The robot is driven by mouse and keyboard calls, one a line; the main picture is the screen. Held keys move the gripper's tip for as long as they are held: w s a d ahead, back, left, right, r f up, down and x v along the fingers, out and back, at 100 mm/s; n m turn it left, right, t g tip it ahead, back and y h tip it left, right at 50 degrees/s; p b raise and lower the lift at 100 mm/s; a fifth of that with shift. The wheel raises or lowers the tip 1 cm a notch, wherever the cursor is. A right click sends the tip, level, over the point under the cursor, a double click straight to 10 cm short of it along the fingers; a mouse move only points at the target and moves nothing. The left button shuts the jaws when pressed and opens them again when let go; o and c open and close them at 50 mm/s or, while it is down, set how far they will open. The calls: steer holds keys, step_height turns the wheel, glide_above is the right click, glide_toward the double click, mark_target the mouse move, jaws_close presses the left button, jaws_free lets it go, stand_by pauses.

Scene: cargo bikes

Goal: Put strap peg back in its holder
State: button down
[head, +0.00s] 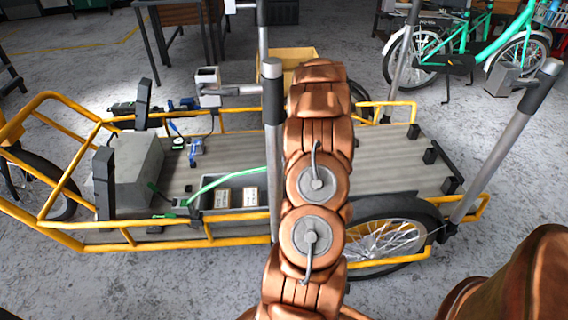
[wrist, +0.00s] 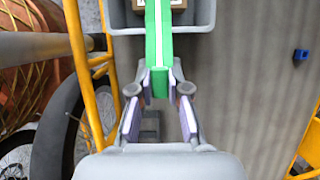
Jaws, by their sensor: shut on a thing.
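In the wrist view my gripper (wrist: 159,86) is shut on a long green piece with a pale stripe, which I take for the strap peg (wrist: 158,50). It runs from between the fingertips up over the edge of a grey bin (wrist: 124,22). In the head view a green strap (head: 222,179) arches from the same bin (head: 221,210) toward my arm, which hides my gripper there. I cannot tell which part is the peg's holder.
The cargo bike's grey deck (head: 385,165) is mostly clear at right. Yellow rails (head: 190,243) and upright posts (head: 273,150) border it. A grey box (head: 138,170), a blue tool (head: 196,148) and a green round item (head: 178,143) stand at left.

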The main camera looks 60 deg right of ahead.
steer(key=shift+r+p, duration=1.45)
steer(key=shift+r, duration=0.4)
